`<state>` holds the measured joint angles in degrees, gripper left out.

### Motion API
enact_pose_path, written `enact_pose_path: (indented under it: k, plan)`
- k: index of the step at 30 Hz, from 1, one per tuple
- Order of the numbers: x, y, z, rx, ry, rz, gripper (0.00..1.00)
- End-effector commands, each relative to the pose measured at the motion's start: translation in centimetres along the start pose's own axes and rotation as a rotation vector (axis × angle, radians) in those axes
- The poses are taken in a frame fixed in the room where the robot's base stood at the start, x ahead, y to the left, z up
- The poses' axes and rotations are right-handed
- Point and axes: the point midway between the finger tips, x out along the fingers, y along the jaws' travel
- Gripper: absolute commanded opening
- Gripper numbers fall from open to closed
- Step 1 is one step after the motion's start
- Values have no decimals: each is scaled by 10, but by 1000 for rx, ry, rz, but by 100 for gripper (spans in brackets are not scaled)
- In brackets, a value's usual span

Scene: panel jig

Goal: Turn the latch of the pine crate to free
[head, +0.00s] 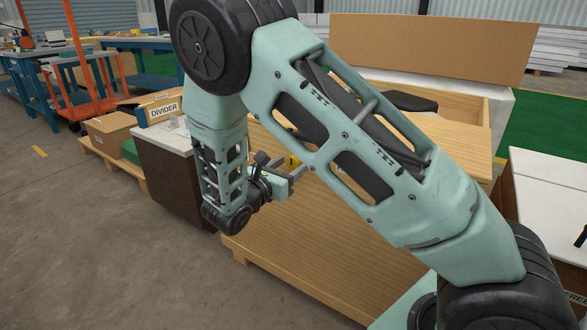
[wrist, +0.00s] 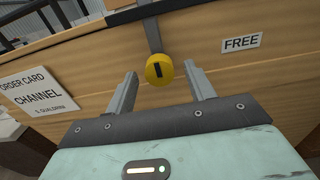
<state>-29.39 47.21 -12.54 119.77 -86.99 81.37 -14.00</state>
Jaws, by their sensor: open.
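The pine crate (head: 310,245) stands in front of me, a large light wooden box; its wall (wrist: 210,48) fills much of the wrist view. The latch is a round yellow knob (wrist: 159,69) with a dark slot mark, set on a grey vertical strip. A "FREE" label (wrist: 241,43) is to its right on the wall. In the head view a bit of yellow (head: 293,161) shows by my gripper (head: 296,178). My gripper (wrist: 161,88) is open, its two fingers on either side of the knob in the picture. Whether they touch it I cannot tell.
A white "CHANNEL" card (wrist: 38,92) is on the wall at the left. A dark cabinet with a light top (head: 170,175) and a "DIVIDER" sign (head: 163,110) stands left of the crate. A white-topped unit (head: 550,190) is at the right. Open floor (head: 110,260) lies at the front left.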

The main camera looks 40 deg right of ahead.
Motion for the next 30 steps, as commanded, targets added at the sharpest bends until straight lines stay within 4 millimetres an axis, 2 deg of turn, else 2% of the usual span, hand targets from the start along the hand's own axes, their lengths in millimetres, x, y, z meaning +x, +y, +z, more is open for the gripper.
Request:
enact_pose_path:
  k: [1,6,17,21,23,30]
  plan:
    - [8,0,-2,1,1,-3,54]
    - [23,0,-1,0,1,-1,54]
    - [26,0,0,0,1,0,54]
    - [26,0,0,0,1,0,15]
    - [26,0,0,0,1,0,0]
    - [23,2,0,15,1,1,0]
